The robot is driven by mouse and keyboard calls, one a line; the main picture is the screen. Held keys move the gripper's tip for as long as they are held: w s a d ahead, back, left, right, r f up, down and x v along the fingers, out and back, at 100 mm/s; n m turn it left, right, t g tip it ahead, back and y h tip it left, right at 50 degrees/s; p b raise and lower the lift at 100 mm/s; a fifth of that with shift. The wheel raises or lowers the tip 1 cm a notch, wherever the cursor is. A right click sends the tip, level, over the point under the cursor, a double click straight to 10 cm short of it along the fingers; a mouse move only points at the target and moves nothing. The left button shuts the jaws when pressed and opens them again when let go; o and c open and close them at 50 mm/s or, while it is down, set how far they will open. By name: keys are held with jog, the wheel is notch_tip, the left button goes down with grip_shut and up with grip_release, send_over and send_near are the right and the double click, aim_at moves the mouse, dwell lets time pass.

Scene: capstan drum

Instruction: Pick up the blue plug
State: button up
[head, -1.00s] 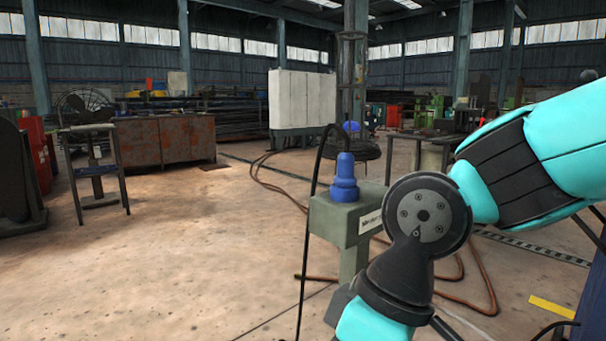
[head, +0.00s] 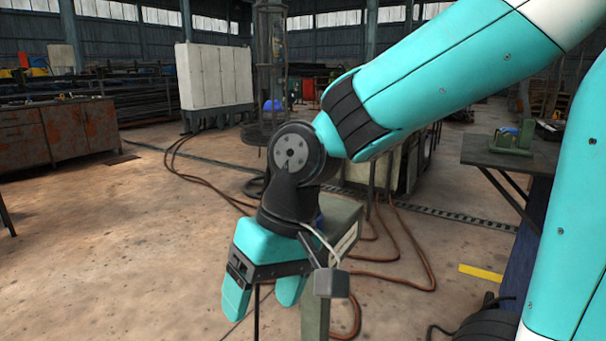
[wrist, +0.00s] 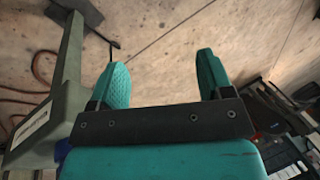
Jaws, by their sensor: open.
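The blue plug (head: 319,217) is almost wholly hidden behind my wrist in the head view; only a sliver of blue shows. It is at the grey box-topped post (head: 345,215). In the wrist view a bit of blue (wrist: 62,150) shows at the lower left, beside the post's grey box (wrist: 50,125). My gripper (head: 264,292) points down in front and to the left of the post. Its two teal fingers are apart with only floor between them in the wrist view (wrist: 164,80). Contact between gripper and plug cannot be seen.
A dark-topped workbench (head: 535,155) stands at the right. Brown hoses (head: 410,250) lie on the floor around the post. The floor at the left (head: 120,250) is clear.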

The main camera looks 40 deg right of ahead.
jog(key=w+d+r+m+p, duration=1)
jog(key=d+r+m+p, duration=0.15)
jog(key=r+p, duration=0.25)
jog(key=w+d+r+m+t+p, duration=0.1)
jog(key=w+d+r+m+p, duration=0.15)
jog(key=d+m+p, duration=0.3)
jog(key=w+d+r+m+p, duration=0.1)
jog(key=d+r+m+p, duration=0.35)
jog(key=d+m, duration=0.2)
jog(key=shift+h, duration=0.4)
jog(key=x, duration=1.2)
jog(key=shift+d+f+b, duration=0.25)
jog(key=shift+f+b, duration=0.15)
jog(key=shift+f, duration=0.05)
jog(key=shift+a+x, duration=0.2)
jog(key=shift+x, duration=1.15)
jog(key=shift+a+x, duration=0.15)
jog(key=shift+x, duration=1.2)
jog(key=shift+w+r, duration=0.1)
jog(key=shift+w, duration=0.05)
jog(key=shift+c, duration=0.2)
jog(key=c, duration=1.1)
